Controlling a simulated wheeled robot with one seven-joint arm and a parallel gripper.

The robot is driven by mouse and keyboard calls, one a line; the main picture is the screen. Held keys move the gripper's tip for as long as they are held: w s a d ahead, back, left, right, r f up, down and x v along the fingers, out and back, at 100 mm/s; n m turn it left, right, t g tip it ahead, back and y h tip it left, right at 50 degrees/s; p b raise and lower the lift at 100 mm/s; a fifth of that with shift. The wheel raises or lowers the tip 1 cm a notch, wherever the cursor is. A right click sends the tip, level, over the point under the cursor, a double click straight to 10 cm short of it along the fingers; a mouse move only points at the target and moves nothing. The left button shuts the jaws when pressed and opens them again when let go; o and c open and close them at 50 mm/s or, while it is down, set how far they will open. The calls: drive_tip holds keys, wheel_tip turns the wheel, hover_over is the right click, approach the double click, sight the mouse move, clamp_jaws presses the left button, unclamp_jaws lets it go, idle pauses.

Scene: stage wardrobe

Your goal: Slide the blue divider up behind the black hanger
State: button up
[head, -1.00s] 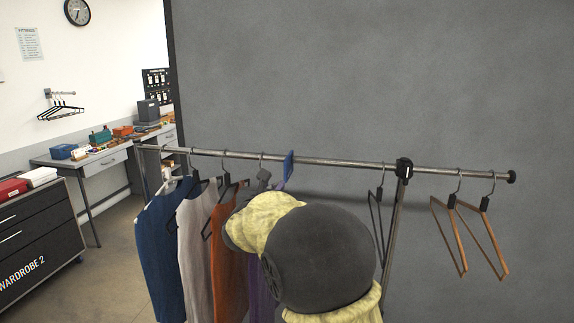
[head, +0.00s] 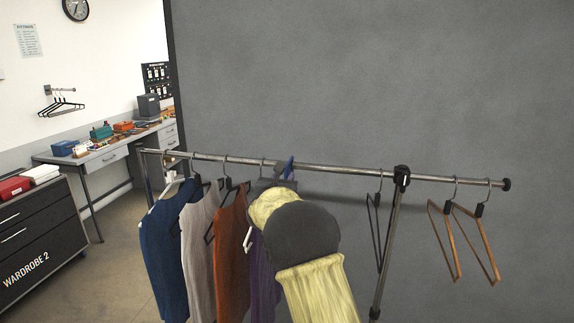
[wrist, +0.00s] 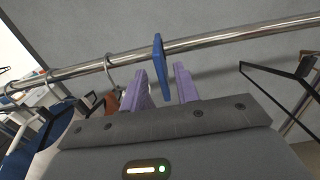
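The blue divider (head: 290,163) is a flat plate on the rail, right of the clothes; the wrist view shows it upright on the rail (wrist: 161,65). My gripper (head: 284,172) is at the divider, just below the rail, and hides part of it in the head view. In the wrist view my gripper (wrist: 160,78) has its two purple fingers apart, with the divider's lower end in line with the gap between them. I cannot tell whether they touch it. An empty black hanger (head: 378,235) hangs to the right, beside the upright; it also shows in the wrist view (wrist: 285,86).
The metal rail (head: 335,167) runs across, with bare rail between divider and black hanger. Blue (head: 165,245), grey (head: 199,240), orange (head: 230,250) and purple (head: 262,280) garments hang left. Wooden hangers (head: 480,240) hang right of the upright (head: 391,240). A grey wall (head: 430,80) stands behind.

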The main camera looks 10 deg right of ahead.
sight(288, 170)
drive_tip(key=p+x, duration=0.2)
drive_tip(key=x, duration=0.3)
drive_tip(key=shift+w+p, duration=0.3)
drive_tip(key=shift+p, duration=0.1)
clamp_jaws()
